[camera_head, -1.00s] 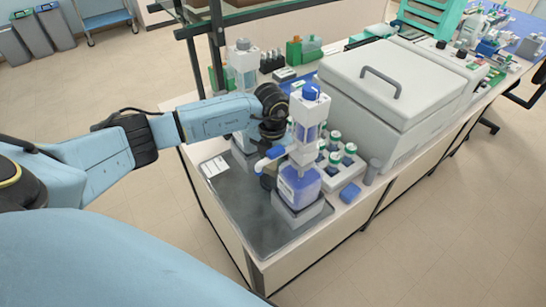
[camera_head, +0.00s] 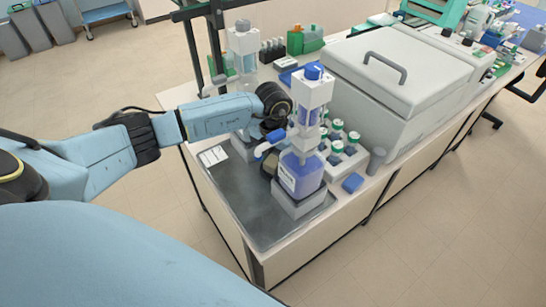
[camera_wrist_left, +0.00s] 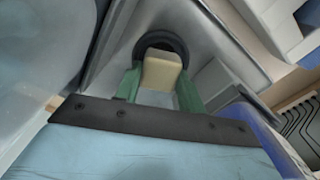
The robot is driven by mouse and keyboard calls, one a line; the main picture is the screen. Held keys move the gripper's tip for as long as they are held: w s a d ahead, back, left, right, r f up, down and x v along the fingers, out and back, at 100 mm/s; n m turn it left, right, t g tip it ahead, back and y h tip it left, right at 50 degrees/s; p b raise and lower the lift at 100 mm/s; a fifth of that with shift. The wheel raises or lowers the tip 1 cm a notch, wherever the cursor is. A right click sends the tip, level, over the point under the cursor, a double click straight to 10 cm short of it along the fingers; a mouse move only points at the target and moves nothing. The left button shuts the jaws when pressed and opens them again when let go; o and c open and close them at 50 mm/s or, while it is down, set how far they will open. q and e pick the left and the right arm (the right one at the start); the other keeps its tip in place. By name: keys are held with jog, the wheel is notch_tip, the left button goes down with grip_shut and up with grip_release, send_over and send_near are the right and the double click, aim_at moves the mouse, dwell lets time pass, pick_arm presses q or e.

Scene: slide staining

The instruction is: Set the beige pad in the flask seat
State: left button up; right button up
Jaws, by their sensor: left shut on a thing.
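My left gripper (camera_wrist_left: 160,90) has green fingers shut on the beige pad (camera_wrist_left: 161,70) in the left wrist view. A round black ring (camera_wrist_left: 143,43), which looks like the flask seat, lies around the pad's far end in that view. I cannot tell whether the pad is inside the ring or still above it. My right gripper is not in view.
A blue-liquid bottle with a tall dispenser (camera_head: 302,176) stands close to my left gripper on a grey tray (camera_head: 245,205). A rack of green-capped bottles (camera_head: 345,160) and a big lidded grey box (camera_head: 390,75) stand to the right. The tray's front is clear.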

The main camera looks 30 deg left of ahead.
pick_arm(q)
jog(key=shift+f, duration=0.3)
jog(key=o, duration=1)
jog(key=shift+r, duration=0.1)
notch_tip(320, 180, up, 13)
jog(key=shift+r+b, duration=0.15)
jog(key=shift+b, duration=0.3)
